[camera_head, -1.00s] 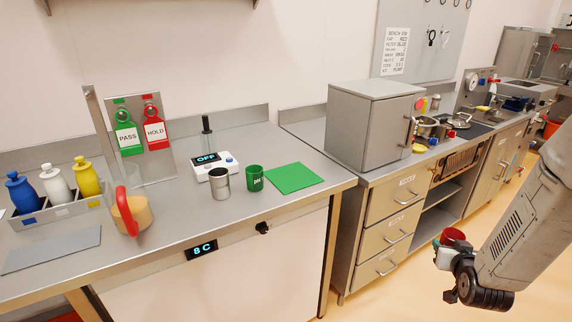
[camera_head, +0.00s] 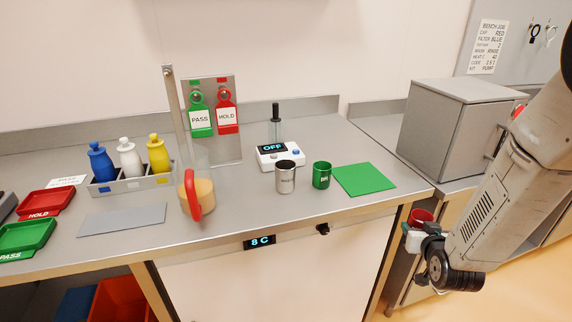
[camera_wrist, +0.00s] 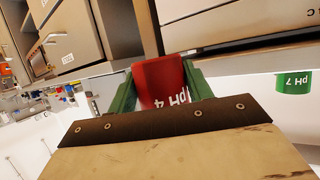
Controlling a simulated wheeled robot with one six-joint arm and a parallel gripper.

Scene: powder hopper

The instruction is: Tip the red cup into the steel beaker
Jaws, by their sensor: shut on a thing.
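The red cup (camera_head: 421,217) is in my gripper (camera_head: 412,232), off the right front of the bench. In the wrist view the red cup (camera_wrist: 163,82) sits between the two green fingers of my gripper (camera_wrist: 160,85) and shows the marking "pH 4". The steel beaker (camera_head: 285,178) stands upright on the bench, in front of the device reading "OFF". My gripper is well to the right of the beaker and apart from it. The inside of the red cup is hidden.
A green cup (camera_head: 322,175) stands right of the beaker, beside a green mat (camera_head: 364,180). A stirrer device (camera_head: 281,156) is behind the beaker. A grey cabinet (camera_head: 452,130) stands at the right.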

